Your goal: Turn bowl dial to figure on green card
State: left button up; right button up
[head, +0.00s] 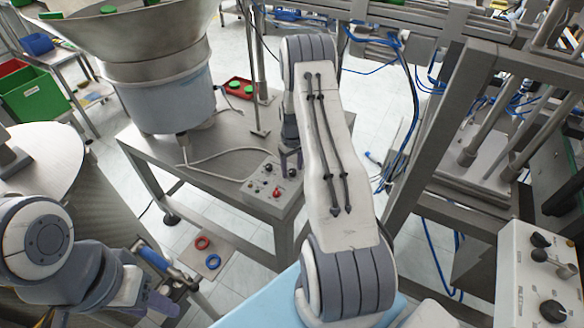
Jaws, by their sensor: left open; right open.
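The bowl feeder (160,70) stands on a metal table at the upper left. A small grey control box (256,190) with dark knobs and a red button (277,193) sits at the table's front right corner. Its dial figures are too small to read, and part of it is hidden by my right gripper. My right gripper (291,164) is open, pointing down at the box's back right part; I cannot tell whether it touches a knob. My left gripper (168,285) is open and empty at the lower left, well away from the box. I cannot make out a green card.
A red tray (232,82) with green caps lies behind the box. A second panel (518,262) with black knobs stands at the lower right. A metal frame (428,125) rises right of my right arm. Red (202,243) and blue (212,262) rings lie below the table.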

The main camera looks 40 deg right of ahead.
aim_at(292, 171)
notch_tip(292, 171, up, 10)
jog(key=b, duration=0.2)
jog(key=shift+r, duration=0.25)
dwell(0.4)
jog(key=s+a+r+n, duration=0.1)
jog(key=a+r, duration=0.3)
jog(key=a, duration=0.5)
jog(key=s+a+r+n, duration=0.2)
jog(key=a+r, duration=0.1)
jog(key=a, duration=0.5)
jog(key=s+a+r+n, duration=0.1)
jog(key=a+r, duration=0.3)
jog(key=a, duration=0.5)
jog(key=s+a+r+n, duration=0.1)
jog(key=s+a, duration=0.3)
jog(key=s, duration=0.4)
jog(key=s+a+r+n, duration=0.1)
jog(key=s+a, duration=0.3)
jog(key=s, duration=0.3)
jog(key=s+a+r+n+y, duration=0.1)
jog(key=s+a, duration=0.3)
jog(key=s, duration=0.4)
jog(key=shift+s+r+n, duration=0.2)
jog(key=shift+s+n, duration=0.15)
jog(key=shift+n, duration=0.15)
